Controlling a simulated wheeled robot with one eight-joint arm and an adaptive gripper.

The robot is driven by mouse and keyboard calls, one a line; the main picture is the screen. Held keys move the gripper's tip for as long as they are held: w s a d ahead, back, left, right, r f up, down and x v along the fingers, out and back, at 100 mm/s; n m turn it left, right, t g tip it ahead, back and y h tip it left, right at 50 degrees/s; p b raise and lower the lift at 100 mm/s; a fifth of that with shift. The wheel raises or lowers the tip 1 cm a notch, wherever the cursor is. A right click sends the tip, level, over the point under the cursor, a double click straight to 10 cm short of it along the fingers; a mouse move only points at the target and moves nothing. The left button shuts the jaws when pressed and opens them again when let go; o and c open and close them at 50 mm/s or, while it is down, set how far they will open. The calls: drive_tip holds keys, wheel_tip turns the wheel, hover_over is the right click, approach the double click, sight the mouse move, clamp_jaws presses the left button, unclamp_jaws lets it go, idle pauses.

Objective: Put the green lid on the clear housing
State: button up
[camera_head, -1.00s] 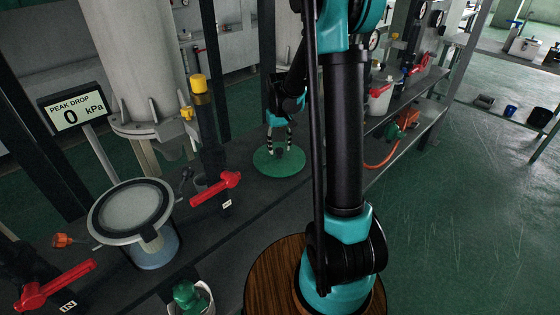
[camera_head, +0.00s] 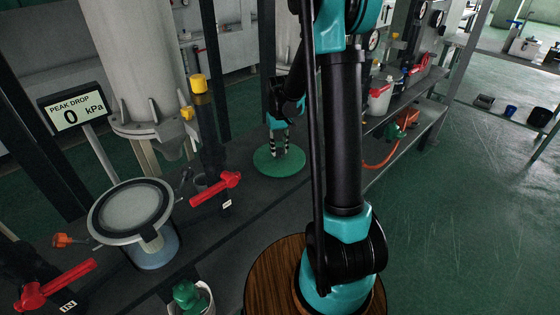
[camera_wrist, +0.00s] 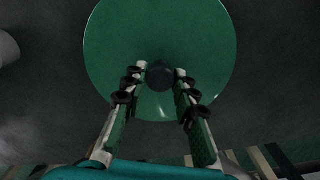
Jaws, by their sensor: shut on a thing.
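The green lid (camera_head: 265,164) is a flat round disc on the dark bench, with a dark knob (camera_wrist: 159,76) at its middle. My gripper (camera_head: 280,153) points down over the lid from above, and its fingers are shut on the knob. The wrist view shows one finger on each side of the knob, with the gripper (camera_wrist: 160,75) over the disc. The clear housing (camera_head: 157,255) stands at the left of the head view, a bluish see-through cylinder with a wide flanged rim and a pale round top face. It is apart from the lid.
Two red lever valves (camera_head: 216,190) (camera_head: 54,284) sit beside the housing. A display (camera_head: 73,112) reads peak drop 0 kPa. A large grey column (camera_head: 145,70) and a yellow-capped post (camera_head: 201,100) stand behind. A container with a green item (camera_head: 190,297) is at the front.

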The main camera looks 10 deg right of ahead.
drive_tip(key=shift+r, duration=0.2)
drive_tip(key=shift+r, duration=0.35)
drive_tip(key=shift+r, duration=0.95)
